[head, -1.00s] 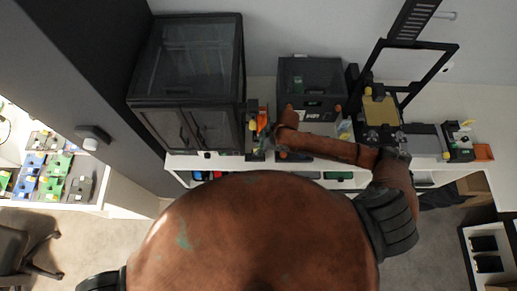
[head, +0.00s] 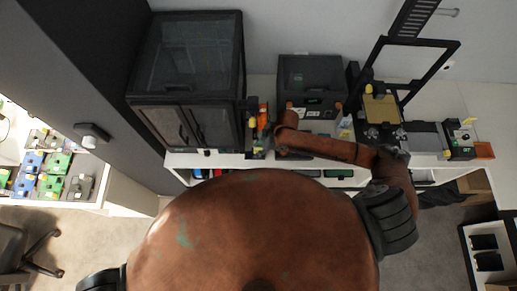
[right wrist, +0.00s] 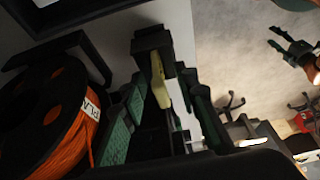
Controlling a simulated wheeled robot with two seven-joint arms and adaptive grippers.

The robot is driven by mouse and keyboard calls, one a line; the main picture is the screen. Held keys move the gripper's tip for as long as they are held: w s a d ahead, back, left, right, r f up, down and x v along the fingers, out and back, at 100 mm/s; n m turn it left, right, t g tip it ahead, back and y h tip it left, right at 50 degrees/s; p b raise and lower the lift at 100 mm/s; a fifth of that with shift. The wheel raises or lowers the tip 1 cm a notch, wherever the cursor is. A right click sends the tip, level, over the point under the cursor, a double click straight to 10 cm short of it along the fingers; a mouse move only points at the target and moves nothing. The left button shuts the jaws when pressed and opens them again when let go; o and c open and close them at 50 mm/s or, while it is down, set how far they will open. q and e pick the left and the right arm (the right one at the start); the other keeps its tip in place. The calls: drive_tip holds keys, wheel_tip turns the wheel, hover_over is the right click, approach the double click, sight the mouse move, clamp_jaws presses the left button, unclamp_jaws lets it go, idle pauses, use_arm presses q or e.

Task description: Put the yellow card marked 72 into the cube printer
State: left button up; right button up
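A small yellow piece (right wrist: 161,82), possibly the card, stands against a dark block in the right wrist view. No number is readable. It lies between the green-padded fingers of my right gripper (right wrist: 160,118), with visible space around it. The gripper is open. In the head view my right gripper (head: 262,144) is at the shelf's front edge, just right of the large dark cabinet, and mostly hard to make out. A yellow spot (head: 252,122) shows just behind it. The black box-shaped machine, likely the cube printer (head: 311,74), stands behind my right forearm. My left gripper is out of view.
An orange filament spool (right wrist: 52,120) is close left of my right gripper. The large dark cabinet (head: 192,60) stands to the left. An open-frame printer (head: 382,108) is right of the black box. A side table (head: 92,207) holds several coloured items at far left.

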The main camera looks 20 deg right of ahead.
drive_tip(key=shift+d+r, duration=0.1)
drive_tip(key=shift+r, duration=0.1)
drive_tip(key=v, duration=1.1)
drive_tip(key=shift+r, duration=0.3)
drive_tip(key=shift+s, duration=0.1)
idle(0.5)
